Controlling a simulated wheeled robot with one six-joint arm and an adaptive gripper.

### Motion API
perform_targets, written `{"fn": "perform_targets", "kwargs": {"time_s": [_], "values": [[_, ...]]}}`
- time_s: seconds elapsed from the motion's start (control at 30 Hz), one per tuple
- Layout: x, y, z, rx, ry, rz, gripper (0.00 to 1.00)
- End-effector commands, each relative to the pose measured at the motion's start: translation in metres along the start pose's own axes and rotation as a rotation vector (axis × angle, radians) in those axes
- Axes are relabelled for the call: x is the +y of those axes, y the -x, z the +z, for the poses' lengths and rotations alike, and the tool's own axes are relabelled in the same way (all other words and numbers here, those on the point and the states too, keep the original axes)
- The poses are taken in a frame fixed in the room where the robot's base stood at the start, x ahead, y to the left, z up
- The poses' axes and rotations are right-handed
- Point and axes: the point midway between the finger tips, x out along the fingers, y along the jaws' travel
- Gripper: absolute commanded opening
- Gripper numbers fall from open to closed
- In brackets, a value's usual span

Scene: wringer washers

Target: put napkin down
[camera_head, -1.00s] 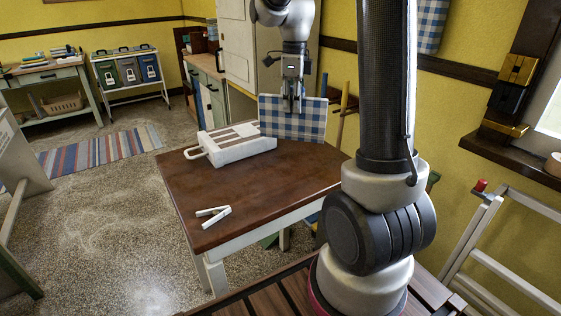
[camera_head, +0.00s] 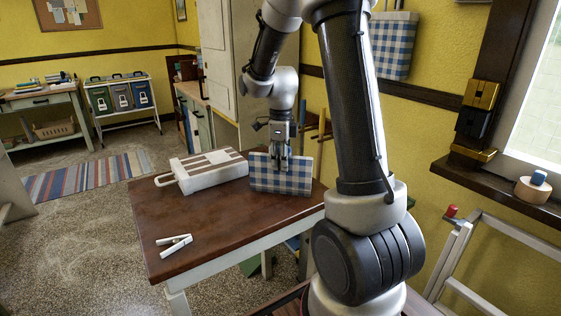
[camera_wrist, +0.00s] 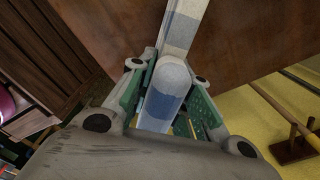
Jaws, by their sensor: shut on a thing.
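The napkin (camera_head: 291,179) is a blue-and-white checked cloth piece, upright and stiff-looking, at the right back part of the brown table (camera_head: 200,225). My gripper (camera_head: 283,166) is shut on its upper edge from above. In the wrist view the napkin (camera_wrist: 168,88) is seen edge-on between the fingers of my gripper (camera_wrist: 166,100), with the brown table top (camera_wrist: 235,40) beyond it. Its lower edge is at or very near the table top; I cannot tell whether it touches.
A white box with brown stripes and a handle (camera_head: 208,180) lies just left of the napkin. A white clothespin-like item (camera_head: 175,245) lies near the table's front left. The table's middle is clear. A ladder-like metal frame (camera_head: 455,260) stands at right.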

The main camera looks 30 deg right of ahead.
Motion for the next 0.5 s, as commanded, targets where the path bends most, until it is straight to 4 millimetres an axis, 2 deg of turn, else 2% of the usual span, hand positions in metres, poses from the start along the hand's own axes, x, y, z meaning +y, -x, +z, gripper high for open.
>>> {"fn": "perform_targets", "kwargs": {"time_s": [0.17, 0.2, 0.3, 0.5], "values": [[0.0001, -0.0016, -0.0001, 0.000, 0.000, 0.001, 0.00], [0.0001, -0.0024, -0.0001, 0.001, 0.000, 0.001, 0.20], [0.0000, -0.0020, 0.0000, 0.000, 0.000, 0.001, 0.39], [0.0000, -0.0018, 0.0000, 0.000, 0.000, 0.000, 0.41]]}}
